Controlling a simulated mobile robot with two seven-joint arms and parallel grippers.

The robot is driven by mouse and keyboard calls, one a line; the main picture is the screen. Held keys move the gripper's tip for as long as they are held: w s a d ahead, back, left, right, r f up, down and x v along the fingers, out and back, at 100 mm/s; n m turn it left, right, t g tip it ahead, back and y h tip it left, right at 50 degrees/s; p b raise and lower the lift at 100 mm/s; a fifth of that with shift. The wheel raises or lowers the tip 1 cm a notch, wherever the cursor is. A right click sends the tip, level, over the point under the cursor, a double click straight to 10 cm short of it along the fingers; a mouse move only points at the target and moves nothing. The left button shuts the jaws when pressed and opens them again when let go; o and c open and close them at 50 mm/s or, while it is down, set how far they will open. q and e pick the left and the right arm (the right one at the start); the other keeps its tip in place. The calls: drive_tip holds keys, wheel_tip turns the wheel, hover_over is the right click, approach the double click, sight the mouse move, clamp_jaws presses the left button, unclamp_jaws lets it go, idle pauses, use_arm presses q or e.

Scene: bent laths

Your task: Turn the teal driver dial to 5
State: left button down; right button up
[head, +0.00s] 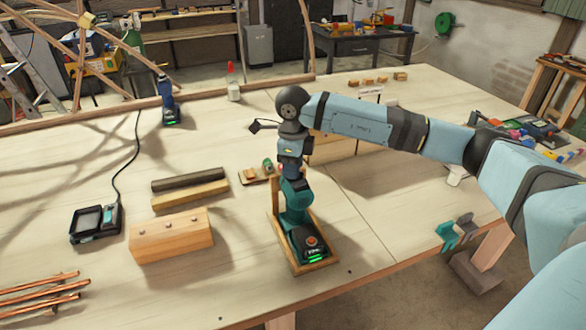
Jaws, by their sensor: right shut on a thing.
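The teal driver (294,217) stands upright in a shallow wooden cradle (276,232) near the front middle of the bench. Its dark battery base (308,243) has a green light and an orange-red spot. My right gripper (291,168) comes down from above, shut at the upper end of the driver. The dial is hidden by the gripper, so its setting cannot be read. My left gripper is not in view.
A blue driver (169,103) stands at the back left. A wooden block (171,236), two bars (190,180), a black charger (96,222) and copper rods (40,288) lie left. The bench right of the cradle is clear.

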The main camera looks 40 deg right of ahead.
drive_tip(key=m, duration=0.4)
drive_tip(key=shift+b, duration=0.4)
drive_tip(key=shift+m, duration=1.5)
drive_tip(key=o, duration=0.6)
drive_tip(key=shift+o, duration=0.2)
wheel_tip(320, 180, up, 14)
drive_tip(key=b, duration=0.1)
